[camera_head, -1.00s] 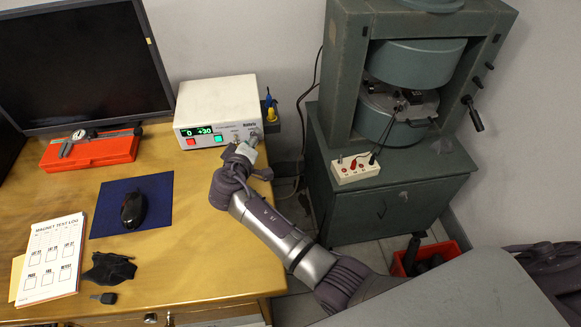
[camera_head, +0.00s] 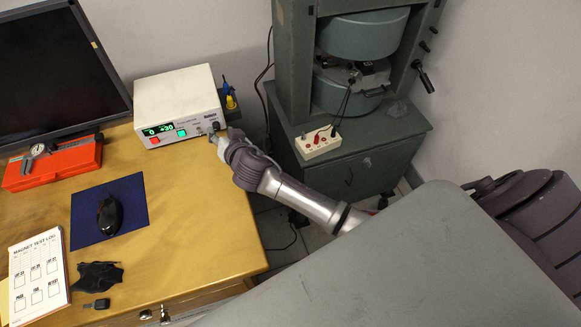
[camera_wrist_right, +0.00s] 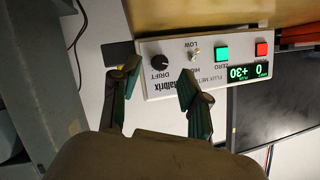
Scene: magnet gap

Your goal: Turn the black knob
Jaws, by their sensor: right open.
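The black knob (camera_wrist_right: 160,62), marked DRIFT, is on the front panel of a white flux meter (camera_wrist_right: 215,62). In the head view the meter (camera_head: 178,97) stands at the back right of the desk. My right gripper (camera_wrist_right: 158,72) is open in front of the panel. In the wrist view its two fingers lie on either side of the knob in the picture. I cannot tell whether they touch it. In the head view the right gripper (camera_head: 218,137) is at the panel's right end. My left gripper is not in view.
A toggle switch, green button (camera_wrist_right: 222,54) and red button (camera_wrist_right: 261,49) share the panel. A pen holder (camera_head: 230,104) stands right of the meter. Monitor, orange case (camera_head: 50,165), mouse (camera_head: 109,214) and test log (camera_head: 38,278) are left. The green magnet (camera_head: 350,150) stands right.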

